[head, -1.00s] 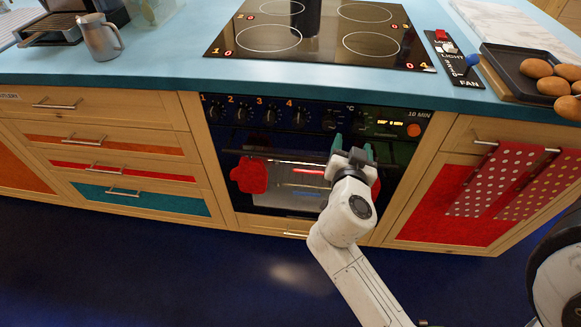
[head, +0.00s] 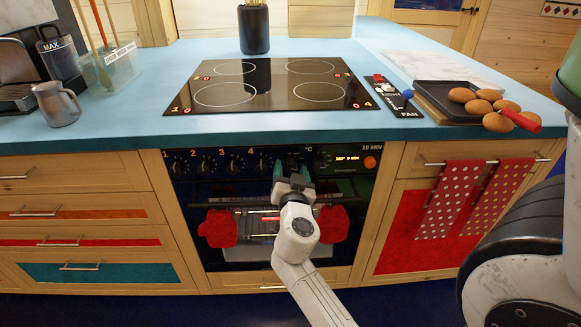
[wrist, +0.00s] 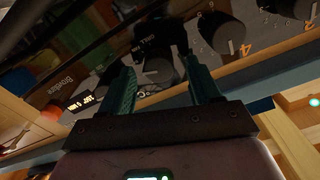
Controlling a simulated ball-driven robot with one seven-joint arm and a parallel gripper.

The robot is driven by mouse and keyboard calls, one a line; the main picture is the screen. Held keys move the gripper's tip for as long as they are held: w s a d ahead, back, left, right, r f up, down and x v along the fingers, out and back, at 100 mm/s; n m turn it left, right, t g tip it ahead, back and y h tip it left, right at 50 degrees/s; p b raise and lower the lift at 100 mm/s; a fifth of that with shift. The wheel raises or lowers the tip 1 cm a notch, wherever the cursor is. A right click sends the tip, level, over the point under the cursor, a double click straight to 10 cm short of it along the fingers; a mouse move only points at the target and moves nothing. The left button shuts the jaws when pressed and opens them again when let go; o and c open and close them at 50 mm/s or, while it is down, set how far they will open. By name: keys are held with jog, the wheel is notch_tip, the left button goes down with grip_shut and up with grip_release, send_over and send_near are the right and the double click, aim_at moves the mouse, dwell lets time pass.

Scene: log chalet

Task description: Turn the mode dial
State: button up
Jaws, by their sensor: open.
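The mode dial (wrist: 156,70) is a dark knob with a pale pointer mark, with small lettering such as GRILL beside it. It sits on the black oven panel between knob 4 (wrist: 222,32) and the °C knob. My gripper (wrist: 159,64) is open, with one green finger on each side of the mode dial. Whether the fingers touch it cannot be told. In the head view my gripper (head: 291,170) is up against the oven panel and hides the mode dial. The °C knob is partly hidden by a finger in the wrist view.
The oven display (head: 347,159) and an orange button (head: 370,162) are right of my gripper. Red mitts (head: 218,228) hang on the oven handle below. The hob (head: 268,88) is above. Dotted towels (head: 449,199) hang at the right.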

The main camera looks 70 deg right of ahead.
jog(key=shift+w+d, duration=0.2)
jog(key=shift+d, duration=0.5)
jog(key=shift+c, duration=0.4)
jog(key=c, duration=1)
jog(key=shift+o, duration=0.2)
